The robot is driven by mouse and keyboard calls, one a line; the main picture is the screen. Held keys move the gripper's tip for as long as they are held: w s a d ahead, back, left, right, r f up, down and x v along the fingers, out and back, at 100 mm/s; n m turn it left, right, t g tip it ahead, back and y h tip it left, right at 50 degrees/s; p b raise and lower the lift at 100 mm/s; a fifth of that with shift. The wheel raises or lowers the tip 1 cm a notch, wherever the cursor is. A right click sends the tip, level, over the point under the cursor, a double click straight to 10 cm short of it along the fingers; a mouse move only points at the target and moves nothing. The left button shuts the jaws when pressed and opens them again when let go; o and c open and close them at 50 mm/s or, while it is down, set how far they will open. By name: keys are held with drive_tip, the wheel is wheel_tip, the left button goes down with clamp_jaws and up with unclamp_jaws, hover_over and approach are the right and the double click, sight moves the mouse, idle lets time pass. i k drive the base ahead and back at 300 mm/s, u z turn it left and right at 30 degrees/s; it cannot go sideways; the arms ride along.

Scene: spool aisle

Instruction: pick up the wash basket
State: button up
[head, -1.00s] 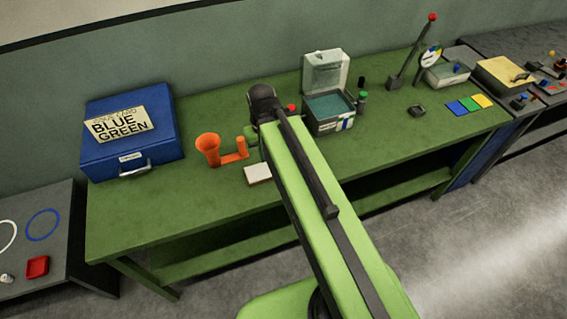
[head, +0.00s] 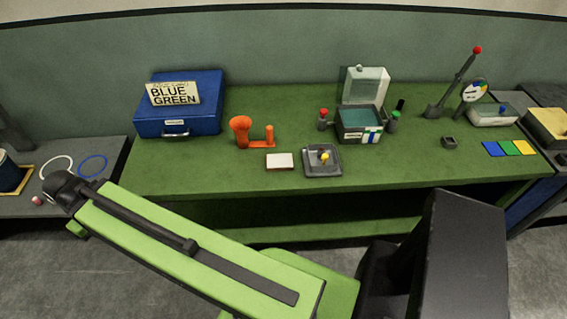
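No object is plainly a wash basket. One candidate is the small grey square tray (head: 309,170) with a yellow-topped upright piece (head: 324,157), flat on the green bench. The other is the grey open tank (head: 350,137) with teal inside and a raised clear lid (head: 366,85); whether a basket sits in it I cannot tell. My green arm reaches to the left across the bench's front, its dark joint over the side table. My gripper's fingers do not show, and both candidates are well to the right of the arm's end.
The green bench (head: 230,178) also holds a blue case (head: 180,115) with a blue-green card, an orange funnel piece (head: 240,128), a white block (head: 280,161), a red-knobbed lever (head: 455,85) and coloured tiles (head: 508,148). Rings lie on the left table (head: 115,147).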

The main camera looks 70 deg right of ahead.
sight(328, 162)
drive_tip(key=u, duration=0.2)
drive_tip(key=k, duration=1.45)
drive_tip(key=z, duration=0.5)
drive_tip(key=i, duration=1)
drive_tip(key=u, duration=0.1)
